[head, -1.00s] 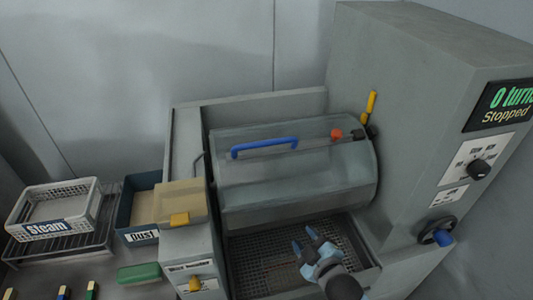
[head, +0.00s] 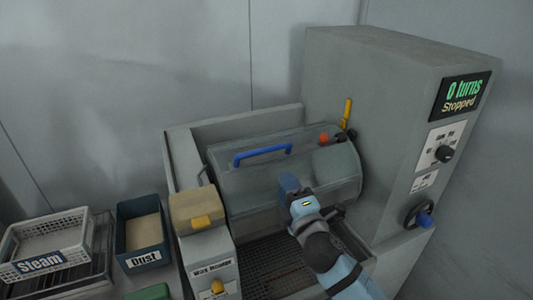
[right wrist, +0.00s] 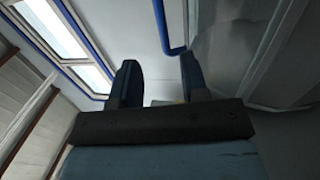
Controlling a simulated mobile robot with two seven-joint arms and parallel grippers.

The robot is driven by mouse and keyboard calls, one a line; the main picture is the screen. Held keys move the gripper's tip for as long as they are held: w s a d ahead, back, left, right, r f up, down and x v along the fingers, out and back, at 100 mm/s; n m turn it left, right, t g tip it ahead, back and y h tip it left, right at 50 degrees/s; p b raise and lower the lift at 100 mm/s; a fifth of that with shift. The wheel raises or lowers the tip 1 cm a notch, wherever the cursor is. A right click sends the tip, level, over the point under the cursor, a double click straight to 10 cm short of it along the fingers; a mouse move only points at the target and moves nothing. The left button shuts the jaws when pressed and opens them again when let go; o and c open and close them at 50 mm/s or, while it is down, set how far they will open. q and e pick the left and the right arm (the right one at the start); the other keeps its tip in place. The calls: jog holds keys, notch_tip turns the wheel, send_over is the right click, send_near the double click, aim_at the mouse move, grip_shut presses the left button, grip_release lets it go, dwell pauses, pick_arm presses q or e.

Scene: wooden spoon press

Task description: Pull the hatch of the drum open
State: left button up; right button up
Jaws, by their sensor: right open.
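The grey, see-through drum (head: 235,195) lies on its side in the machine. Its hatch carries a blue bar handle (head: 262,154) on the upper front, and the hatch looks closed. My right gripper (head: 289,184) is in front of the drum, below and right of the handle, apart from it. In the right wrist view my right gripper (right wrist: 161,85) has its two dark fingers spread with nothing between them. A blue bar (right wrist: 161,25), seemingly the handle, shows beyond the fingertips near the right finger. My left gripper is not in view.
A red knob (head: 323,138) and yellow lever (head: 347,112) are at the drum's right end. The tall control housing (head: 385,90) stands right, its display reading 0 turns, Stopped. The dust bin (head: 142,236) and steam basket (head: 47,245) are left. A mesh tray (head: 265,265) lies below.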

aim_at(266, 152)
jog(key=p+x, duration=0.2)
jog(key=x, duration=1)
jog(key=shift+w, duration=0.15)
jog(key=shift+w+a, duration=0.15)
jog(key=shift+w, duration=0.3)
grip_shut()
